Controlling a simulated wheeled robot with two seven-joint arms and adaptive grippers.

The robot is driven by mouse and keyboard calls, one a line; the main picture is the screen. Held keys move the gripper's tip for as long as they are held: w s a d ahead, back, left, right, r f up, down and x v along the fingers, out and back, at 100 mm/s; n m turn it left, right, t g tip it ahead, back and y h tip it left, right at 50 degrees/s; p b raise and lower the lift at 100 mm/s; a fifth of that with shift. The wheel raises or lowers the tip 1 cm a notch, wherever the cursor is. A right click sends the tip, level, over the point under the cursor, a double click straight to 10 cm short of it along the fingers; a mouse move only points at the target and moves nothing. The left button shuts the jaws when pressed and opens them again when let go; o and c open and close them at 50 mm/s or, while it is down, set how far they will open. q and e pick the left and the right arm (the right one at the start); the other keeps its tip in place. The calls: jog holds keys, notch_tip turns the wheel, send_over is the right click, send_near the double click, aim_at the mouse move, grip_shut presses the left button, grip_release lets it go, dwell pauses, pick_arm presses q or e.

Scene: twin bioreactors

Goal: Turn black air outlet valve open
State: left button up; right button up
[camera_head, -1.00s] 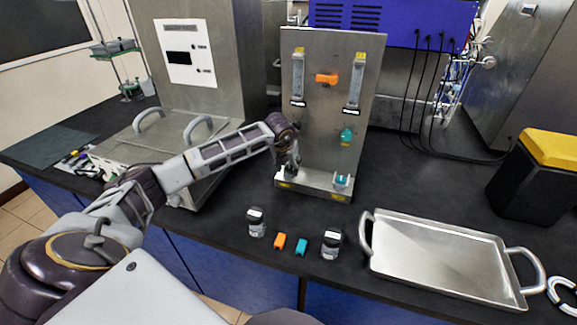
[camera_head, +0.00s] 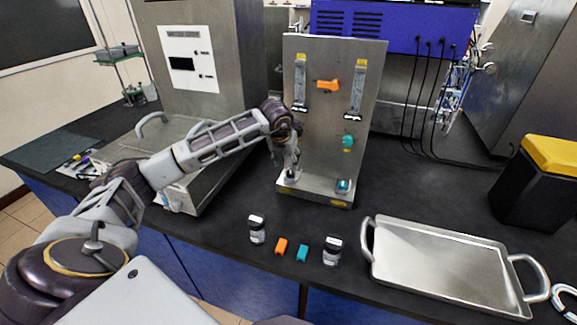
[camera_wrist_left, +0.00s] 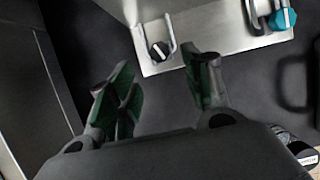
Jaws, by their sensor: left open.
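The black air outlet valve (camera_wrist_left: 158,51) is a round black knob with a light mark, on the metal foot of the upright panel (camera_head: 320,60). In the left wrist view it sits just beyond the gap between my fingers. My left gripper (camera_wrist_left: 162,80) is open and empty, its green-padded fingers apart on either side of the line to the knob, not visibly touching it. In the head view my left gripper (camera_head: 291,160) is over the left end of the foot and largely covers the knob. My right gripper is not in view.
A teal valve (camera_wrist_left: 282,19) sits at the foot's other end. Metal loop handles stand beside both knobs. The panel also carries an orange valve (camera_head: 327,86) and another teal valve (camera_head: 347,141). Two jars, small caps and a metal tray (camera_head: 440,262) lie in front.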

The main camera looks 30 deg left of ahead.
pick_arm(q)
jog(key=shift+v, duration=2)
jog(key=shift+r, duration=0.1)
